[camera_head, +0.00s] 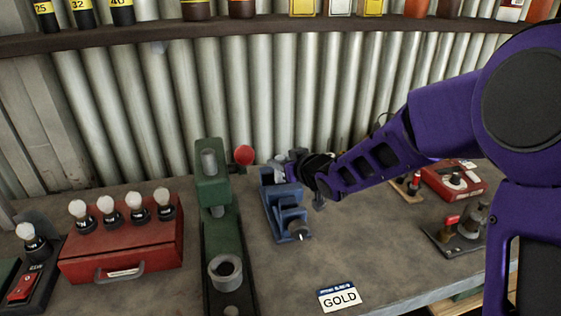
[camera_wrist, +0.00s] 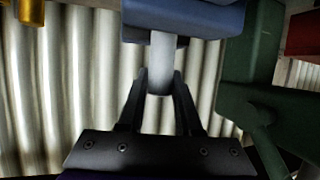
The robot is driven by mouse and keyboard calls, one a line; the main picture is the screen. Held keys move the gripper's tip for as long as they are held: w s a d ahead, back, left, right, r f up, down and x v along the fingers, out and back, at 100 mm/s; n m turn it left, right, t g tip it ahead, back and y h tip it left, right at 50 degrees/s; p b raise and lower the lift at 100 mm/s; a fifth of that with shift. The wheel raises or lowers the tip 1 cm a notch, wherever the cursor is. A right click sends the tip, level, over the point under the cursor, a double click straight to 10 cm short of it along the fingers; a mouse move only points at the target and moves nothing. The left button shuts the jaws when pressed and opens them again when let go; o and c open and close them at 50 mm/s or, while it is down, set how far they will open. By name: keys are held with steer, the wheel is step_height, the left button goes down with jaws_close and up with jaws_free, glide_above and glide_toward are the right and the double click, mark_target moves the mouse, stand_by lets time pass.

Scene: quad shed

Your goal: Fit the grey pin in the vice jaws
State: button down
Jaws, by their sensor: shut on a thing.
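The blue vice (camera_head: 290,216) stands on the bench, right of the green press. My gripper (camera_head: 287,168) is at the vice's far end, seen small and partly hidden by its own wrist in the head view. In the wrist view my gripper (camera_wrist: 160,80) has its two dark fingers closed on the sides of the grey pin (camera_wrist: 161,52). One end of the pin shows between the fingers. Its other end meets the blue vice (camera_wrist: 185,18) at the picture's top. I cannot tell whether that end is between the jaws or only against them.
The green press (camera_head: 215,178) stands close left of the vice; a red-knobbed lever (camera_head: 244,155) is behind. A red case (camera_head: 122,240) with bulbs is farther left. A GOLD card (camera_head: 339,297) lies in front. Red devices (camera_head: 455,180) stand right, beyond my arm. Corrugated wall behind.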

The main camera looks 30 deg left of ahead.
steer(key=shift+f+b, duration=1.05)
steer(key=shift+f, duration=0.1)
stand_by(0.4)
steer(key=shift+c, duration=0.6)
jaws_free()
steer(key=shift+f, duration=0.1)
steer(key=shift+r+p, duration=2.85)
steer(key=shift+r, duration=0.75)
